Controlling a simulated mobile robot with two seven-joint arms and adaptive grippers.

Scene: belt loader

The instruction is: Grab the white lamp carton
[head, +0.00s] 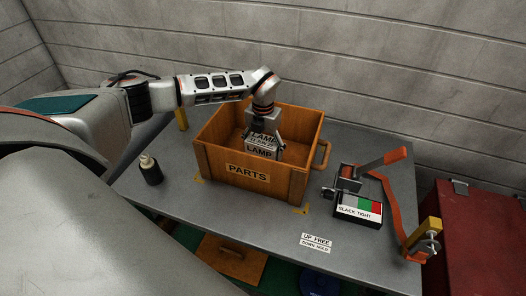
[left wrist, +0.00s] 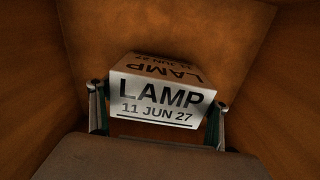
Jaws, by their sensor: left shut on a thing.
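The white lamp carton (head: 262,149) is inside the wooden crate marked PARTS (head: 220,178) in the head view. Its printed faces read LAMP, and the left wrist view shows LAMP and 11 JUN 27 on the carton (left wrist: 160,101). My left gripper (head: 264,140) reaches down into the crate from above. In the left wrist view its two fingers (left wrist: 158,120) press on the carton's left and right sides, so it is shut on the carton. The carton's underside is hidden, and I cannot tell whether it touches the crate floor. My right gripper is not in view.
A ratchet device (head: 350,180) with an orange handle and strap, and a SLACK/TIGHT box (head: 358,209), are at the right. A red chest (head: 478,235) stands beyond.

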